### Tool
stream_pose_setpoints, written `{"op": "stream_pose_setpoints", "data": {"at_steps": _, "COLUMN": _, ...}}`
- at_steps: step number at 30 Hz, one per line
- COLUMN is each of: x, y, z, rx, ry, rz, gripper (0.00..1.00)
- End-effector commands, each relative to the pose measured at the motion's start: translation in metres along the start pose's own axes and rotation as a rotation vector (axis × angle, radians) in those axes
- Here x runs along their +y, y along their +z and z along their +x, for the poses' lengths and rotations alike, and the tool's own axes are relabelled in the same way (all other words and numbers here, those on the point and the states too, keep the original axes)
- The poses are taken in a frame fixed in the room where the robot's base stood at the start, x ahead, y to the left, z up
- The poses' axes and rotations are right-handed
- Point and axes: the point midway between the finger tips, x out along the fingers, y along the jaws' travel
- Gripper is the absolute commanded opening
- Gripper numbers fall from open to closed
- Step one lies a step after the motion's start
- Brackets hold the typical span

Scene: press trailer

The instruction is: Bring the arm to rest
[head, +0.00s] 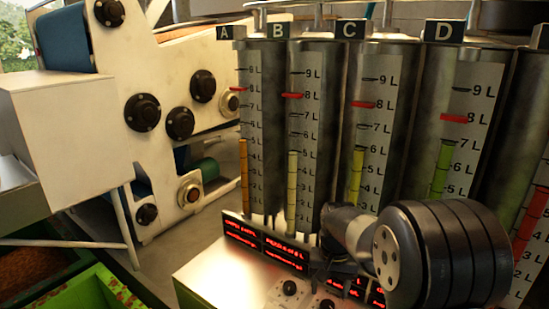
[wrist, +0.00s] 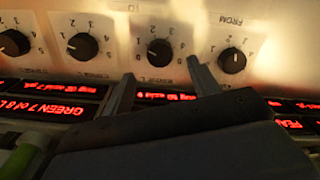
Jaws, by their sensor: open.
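My arm shows at the lower right of the head view, a grey and black wrist reaching over a control panel (head: 215,270) with red lit displays. In the wrist view my gripper (wrist: 160,80) has its two fingers apart with nothing between them. The fingers point toward a row of black knobs, and one knob (wrist: 160,52) appears between the fingertips in the picture. I cannot tell whether the fingers touch the panel. In the head view the gripper's fingers are mostly hidden by the arm.
Metal tanks marked A, B, C and D (head: 443,32) stand behind the panel, with level scales and red markers. A white machine (head: 75,125) with black knobs stands at the left. A green crate (head: 95,290) is at the lower left. Grey floor (head: 190,245) shows between.

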Motion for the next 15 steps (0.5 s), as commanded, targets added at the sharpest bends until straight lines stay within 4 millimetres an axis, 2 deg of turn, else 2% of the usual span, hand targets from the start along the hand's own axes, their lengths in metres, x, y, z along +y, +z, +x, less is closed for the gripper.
{"op": "stream_pose_setpoints", "data": {"at_steps": 3, "x": 0.000, "y": 0.001, "z": 0.022, "rx": -0.005, "ry": 0.001, "rz": 0.000, "gripper": 0.58}}
{"op": "stream_pose_setpoints", "data": {"at_steps": 9, "x": 0.000, "y": 0.001, "z": 0.048, "rx": -0.002, "ry": 0.001, "rz": 0.000, "gripper": 0.58}}
{"op": "stream_pose_setpoints", "data": {"at_steps": 15, "x": 0.000, "y": 0.000, "z": 0.054, "rx": 0.001, "ry": 0.000, "rz": -0.011, "gripper": 0.58}}
